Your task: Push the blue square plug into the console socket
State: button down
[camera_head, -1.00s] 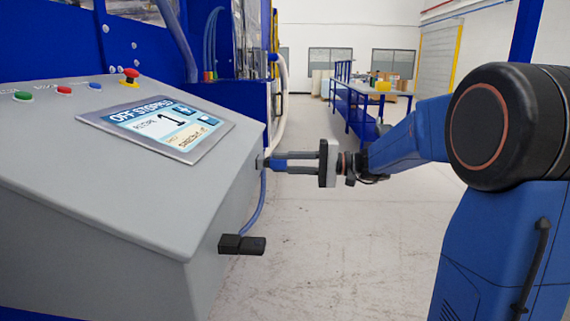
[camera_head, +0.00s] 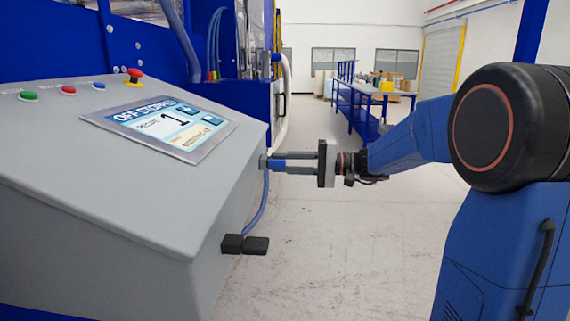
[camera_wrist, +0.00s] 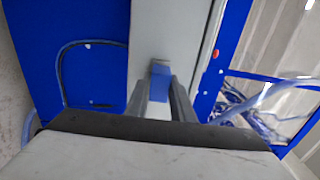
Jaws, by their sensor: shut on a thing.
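The blue square plug (camera_head: 279,164) sits at the right side face of the grey console (camera_head: 130,215). My gripper (camera_head: 289,162) comes from the right and is shut on the plug. In the wrist view the blue plug (camera_wrist: 159,80) shows between my gripper's two fingers (camera_wrist: 160,95), against the grey console face. The plug's left end meets a small grey socket part (camera_head: 263,162) on the console side. How deep the plug sits in the socket cannot be told. A blue cable (camera_head: 262,205) hangs below the plug area.
A black two-part pedal-like piece (camera_head: 245,244) juts from the console's lower side. The console top carries a screen (camera_head: 160,128) and several buttons. Blue machine framing stands behind. The floor right of the console (camera_head: 340,240) is clear.

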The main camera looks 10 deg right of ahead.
jog(key=shift+w+a, duration=0.1)
jog(key=shift+a, duration=0.15)
jog(key=c, duration=1.5)
grip_release()
jog(key=shift+o, duration=0.2)
jog(key=shift+d, duration=0.1)
jog(key=shift+v, duration=2.8)
jog(key=shift+d, duration=0.2)
